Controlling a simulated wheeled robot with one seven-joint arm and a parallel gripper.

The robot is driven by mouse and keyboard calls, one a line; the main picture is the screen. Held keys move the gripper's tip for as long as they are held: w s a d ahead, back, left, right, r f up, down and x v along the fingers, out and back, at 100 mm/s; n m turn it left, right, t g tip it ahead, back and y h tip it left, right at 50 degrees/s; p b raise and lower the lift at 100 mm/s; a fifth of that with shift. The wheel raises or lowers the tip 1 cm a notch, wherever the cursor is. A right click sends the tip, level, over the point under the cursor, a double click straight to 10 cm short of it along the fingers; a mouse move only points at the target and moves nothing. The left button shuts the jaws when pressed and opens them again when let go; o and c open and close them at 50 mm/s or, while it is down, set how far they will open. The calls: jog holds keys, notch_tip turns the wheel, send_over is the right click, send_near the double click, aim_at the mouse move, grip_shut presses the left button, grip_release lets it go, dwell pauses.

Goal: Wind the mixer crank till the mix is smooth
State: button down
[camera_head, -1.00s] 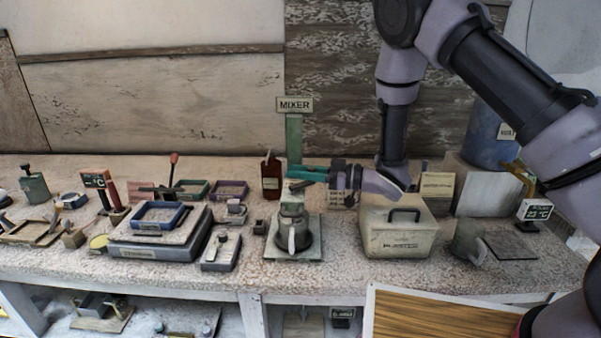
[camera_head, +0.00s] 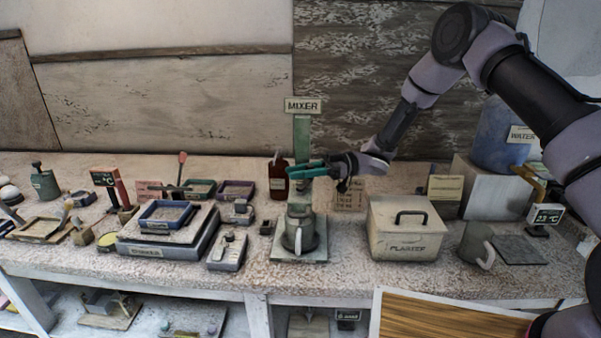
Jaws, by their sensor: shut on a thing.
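The mixer (camera_head: 303,140) stands near the middle of the bench, with a green post, a MIXER sign (camera_head: 303,106) on top and a grey base plate (camera_head: 312,256). A metal cup with a handle (camera_head: 300,237) sits upright on the base. My gripper (camera_head: 308,170), with teal fingers, reaches in from the right at the top of the mixer, above the cup. It is shut on the mixer crank, which is mostly hidden behind the fingers. The mix inside the cup cannot be seen.
A lidded plaster box (camera_head: 405,240) stands right of the mixer, with a grey mug (camera_head: 475,243) beyond it. A dark red bottle (camera_head: 278,180) is close behind on the left. A scale with a blue tray (camera_head: 165,216) is further left. A blue water container (camera_head: 500,135) stands at back right.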

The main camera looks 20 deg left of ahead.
dwell(0.3)
jog(key=c, duration=0.7)
grip_release()
jog(key=m+t+y, duration=0.1)
jog(key=t, duration=0.1)
jog(key=d+m+t+y, duration=0.1)
jog(key=t, duration=0.1)
jog(key=shift+m, duration=0.4)
jog(key=shift+d+m+t+y, duration=0.25)
jog(key=shift+m+t, duration=0.45)
jog(key=shift+t, duration=0.35)
jog(key=shift+d+m+t+y, duration=0.15)
jog(key=shift+d+m+t, duration=0.1)
jog(key=shift+m+t, duration=0.65)
jog(key=shift+d+m+t+y, duration=0.25)
jog(key=shift+m+t, duration=0.25)
jog(key=shift+t, duration=0.75)
jog(key=shift+t, duration=0.3)
